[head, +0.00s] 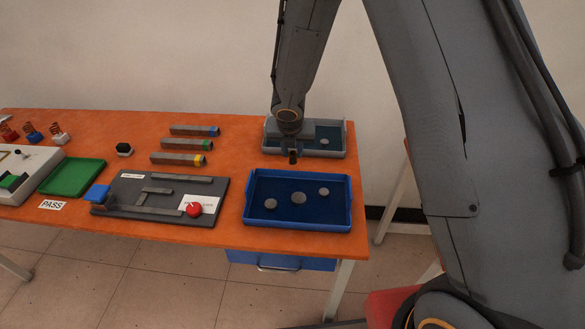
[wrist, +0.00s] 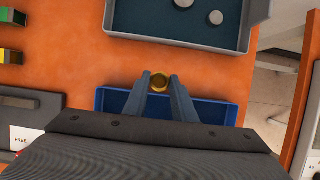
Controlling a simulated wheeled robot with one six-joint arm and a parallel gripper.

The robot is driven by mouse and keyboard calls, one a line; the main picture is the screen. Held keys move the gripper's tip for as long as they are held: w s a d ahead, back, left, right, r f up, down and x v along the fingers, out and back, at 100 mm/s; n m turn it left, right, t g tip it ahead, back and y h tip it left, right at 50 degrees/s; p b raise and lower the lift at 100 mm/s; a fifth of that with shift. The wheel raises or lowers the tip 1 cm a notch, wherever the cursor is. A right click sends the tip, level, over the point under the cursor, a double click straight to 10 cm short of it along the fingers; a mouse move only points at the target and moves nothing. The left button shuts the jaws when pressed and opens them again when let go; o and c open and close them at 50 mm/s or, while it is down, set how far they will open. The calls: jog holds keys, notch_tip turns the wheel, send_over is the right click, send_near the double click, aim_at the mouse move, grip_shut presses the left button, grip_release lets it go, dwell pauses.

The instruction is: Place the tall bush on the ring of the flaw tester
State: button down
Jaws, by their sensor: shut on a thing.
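My gripper (head: 291,149) is shut on the tall bush, a dark upright cylinder (head: 292,157) in the head view. In the wrist view the bush (wrist: 159,81) shows as a gold round end between my fingertips (wrist: 160,83). It is held in the gap between the blue tray and the grey tray; its height above the table is hard to tell. The flaw tester is not clearly identifiable; a pale device (head: 38,160) with a small dark ring-like part stands at the left edge, partly cut off.
The blue tray (head: 247,205) with several grey discs lies in front, the grey tray (head: 342,150) behind.

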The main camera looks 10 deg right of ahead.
aim_at(292, 159)
jog(key=shift+f+b, duration=1.15)
jog(key=shift+f, duration=1.2)
jog(key=shift+f, duration=0.1)
jog(key=c, duration=1.5)
grip_release()
jog(key=shift+o, duration=0.2)
